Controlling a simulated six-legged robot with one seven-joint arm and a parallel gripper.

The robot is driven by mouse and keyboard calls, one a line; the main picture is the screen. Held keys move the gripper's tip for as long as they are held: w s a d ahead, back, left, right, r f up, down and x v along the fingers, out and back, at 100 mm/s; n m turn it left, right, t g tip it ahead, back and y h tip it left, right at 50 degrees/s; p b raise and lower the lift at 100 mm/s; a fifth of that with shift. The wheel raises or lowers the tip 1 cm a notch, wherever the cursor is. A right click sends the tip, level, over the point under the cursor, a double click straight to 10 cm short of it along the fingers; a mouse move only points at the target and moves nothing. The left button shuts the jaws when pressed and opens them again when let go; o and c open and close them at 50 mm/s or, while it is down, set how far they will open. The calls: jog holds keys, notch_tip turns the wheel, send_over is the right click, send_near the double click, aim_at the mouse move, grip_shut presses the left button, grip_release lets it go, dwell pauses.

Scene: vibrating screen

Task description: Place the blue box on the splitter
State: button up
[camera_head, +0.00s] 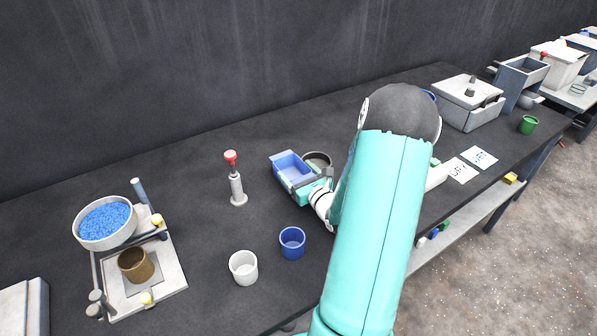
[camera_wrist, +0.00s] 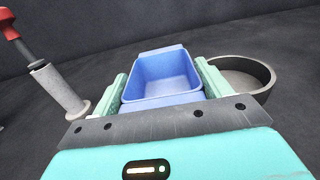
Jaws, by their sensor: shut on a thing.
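The blue box (camera_head: 291,166) is an open-topped rectangular tray near the middle of the table. My gripper (camera_head: 297,181) is shut on it. In the wrist view the blue box (camera_wrist: 162,78) sits upright between the two pale green fingers of my gripper (camera_wrist: 161,92), and its inside looks empty. I cannot tell whether its base touches the table. At the right are a grey lidded box-shaped device (camera_head: 468,103) and a blue-sided hopper device (camera_head: 522,74). I cannot tell which of these is the splitter.
A round grey pan (camera_head: 318,158) is close beside the box. A red-topped tool (camera_head: 236,180) stands to its left. A white cup (camera_head: 243,267) and a blue cup (camera_head: 292,242) are in front. A bowl of blue grains (camera_head: 105,222) is at left. My arm hides part of the table.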

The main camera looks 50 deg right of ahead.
jog(key=shift+a, duration=0.1)
jog(key=shift+f, duration=0.2)
jog(key=o, duration=1)
jog(key=shift+o, duration=0.2)
jog(key=shift+r, duration=0.2)
jog(key=v, duration=1.1)
jog(key=shift+s, duration=0.2)
jog(key=shift+o, duration=0.2)
jog(key=shift+s+a+f, duration=0.1)
jog(key=shift+s+f, duration=0.05)
jog(key=shift+s, duration=0.3)
jog(key=shift+s+a+f, duration=0.1)
jog(key=shift+s+f, duration=0.05)
jog(key=shift+s, duration=0.3)
jog(key=x, duration=1.3)
jog(key=shift+w, duration=0.35)
